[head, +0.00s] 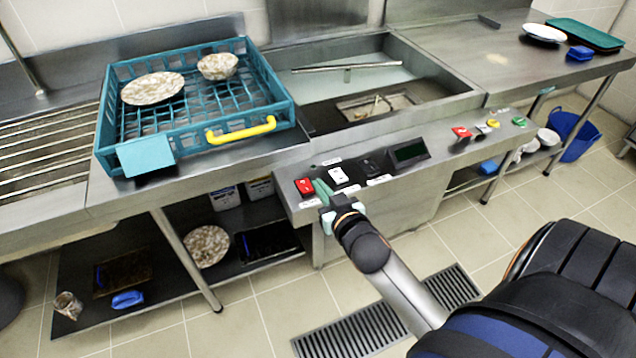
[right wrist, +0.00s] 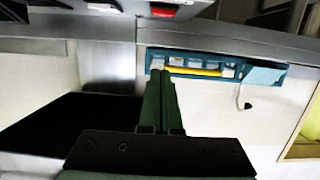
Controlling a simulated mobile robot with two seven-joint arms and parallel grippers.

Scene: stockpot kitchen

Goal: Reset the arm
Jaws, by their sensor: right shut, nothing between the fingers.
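My right arm reaches in from the lower right in the head view. Its gripper (head: 322,190) is at the front control panel (head: 385,168), close to the red button (head: 305,186) and the white button (head: 338,175). I cannot tell whether it touches the panel. In the right wrist view the green fingers (right wrist: 158,100) are together with nothing between them, and the red button (right wrist: 163,12) shows beyond them at the top. My left gripper is in neither view.
A teal rack (head: 200,137) with a yellow handle holds a plate (head: 153,88) and a bowl (head: 218,66). A sink basin (head: 350,50) lies behind the panel. A lower shelf (head: 75,290) holds dishes. A blue bucket (head: 574,137) stands at right.

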